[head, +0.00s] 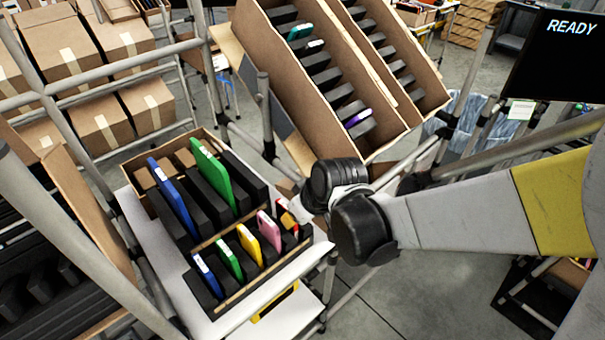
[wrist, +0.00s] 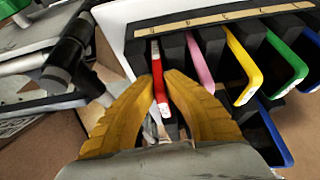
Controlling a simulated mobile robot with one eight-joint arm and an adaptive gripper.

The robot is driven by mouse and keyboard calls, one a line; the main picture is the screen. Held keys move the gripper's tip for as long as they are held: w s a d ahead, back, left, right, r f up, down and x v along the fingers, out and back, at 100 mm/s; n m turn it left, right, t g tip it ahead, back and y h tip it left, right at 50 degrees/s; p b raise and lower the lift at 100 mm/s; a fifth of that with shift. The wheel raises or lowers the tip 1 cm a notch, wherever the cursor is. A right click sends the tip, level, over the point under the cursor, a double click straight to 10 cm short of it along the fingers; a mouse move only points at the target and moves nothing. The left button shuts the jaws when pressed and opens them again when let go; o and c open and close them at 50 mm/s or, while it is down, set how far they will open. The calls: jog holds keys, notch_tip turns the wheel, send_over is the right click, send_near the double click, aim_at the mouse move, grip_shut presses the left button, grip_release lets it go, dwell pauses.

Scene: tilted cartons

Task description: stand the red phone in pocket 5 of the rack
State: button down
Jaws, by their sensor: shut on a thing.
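The red phone (wrist: 156,72) stands upright at the left end of the row in the wrist view, between black dividers. My gripper (wrist: 163,90) is shut on its near end, with yellow fingers on both sides. The phone looks at least partly in the end pocket; its lower edge and depth are hidden. In the head view the red phone (head: 293,228) shows at the right end of the rack's front row, beside the pink one. The rack (wrist: 210,20) has a light wooden strip with small marks. My fingers are mostly hidden by my wrist in the head view.
Taller blue (head: 173,197) and green (head: 212,173) items stand behind in the rack. A tilted carton (head: 300,85) rises behind.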

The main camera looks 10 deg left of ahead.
jog(key=c, duration=1.5)
grip_release()
jog(key=v, duration=1.2)
jog(key=shift+r, duration=0.15)
notch_tip(320, 180, up, 7)
jog(key=p, duration=0.6)
